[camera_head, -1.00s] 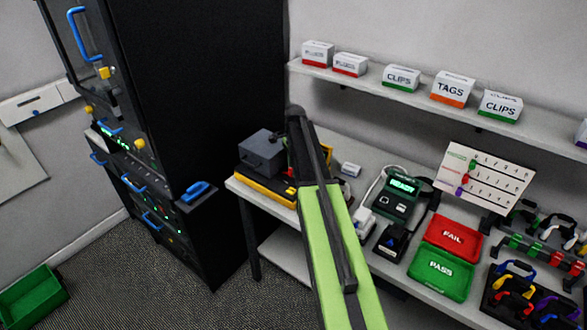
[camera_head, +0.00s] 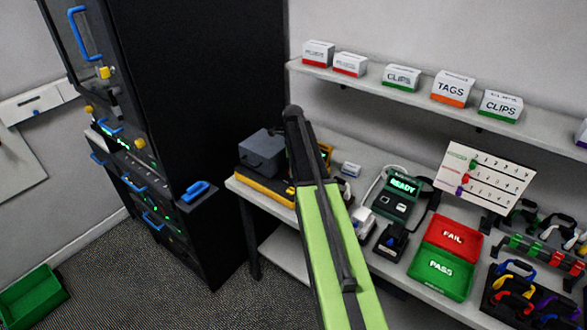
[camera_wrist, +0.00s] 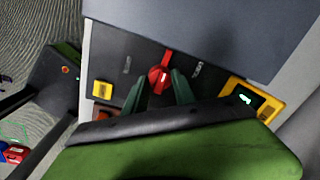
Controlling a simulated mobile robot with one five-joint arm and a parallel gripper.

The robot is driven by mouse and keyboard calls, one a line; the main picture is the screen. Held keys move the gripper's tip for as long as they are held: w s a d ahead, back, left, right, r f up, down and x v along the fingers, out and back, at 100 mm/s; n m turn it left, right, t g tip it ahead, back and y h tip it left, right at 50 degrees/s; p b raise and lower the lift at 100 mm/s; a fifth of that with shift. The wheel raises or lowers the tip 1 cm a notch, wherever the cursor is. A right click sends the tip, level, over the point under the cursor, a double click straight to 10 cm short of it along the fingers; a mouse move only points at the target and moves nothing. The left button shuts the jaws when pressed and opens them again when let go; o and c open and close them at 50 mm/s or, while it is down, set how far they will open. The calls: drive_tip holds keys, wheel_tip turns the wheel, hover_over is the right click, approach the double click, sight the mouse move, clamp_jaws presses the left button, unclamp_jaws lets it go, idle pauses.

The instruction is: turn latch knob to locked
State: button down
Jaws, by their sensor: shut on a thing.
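In the wrist view a red latch knob (camera_wrist: 160,75) sits on a dark panel (camera_wrist: 127,65) below a grey box-like part. The knob carries a pale mark, and small pale labels, too blurred to read, stand left and right of it. My gripper (camera_wrist: 159,87) has its two dark green fingers on either side of the knob and is shut on it. In the head view the knob and gripper are hidden behind my arm, near the grey box (camera_head: 263,152) on its yellow base at the bench's left end.
On the bench stand a READY tester (camera_head: 398,197), a red FAIL tray (camera_head: 452,235) and a green PASS tray (camera_head: 440,269). A black cabinet (camera_head: 215,110) stands left of the bench.

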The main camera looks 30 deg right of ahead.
idle(0.3)
drive_tip(key=c, duration=1)
unclamp_jaws()
drive_tip(key=shift+c, duration=0.2)
wheel_tip(320, 180, up, 17)
drive_tip(key=s+p, duration=0.1)
drive_tip(key=p, duration=1.6)
drive_tip(key=shift+a+r, duration=0.15)
drive_tip(key=shift+a, duration=0.1)
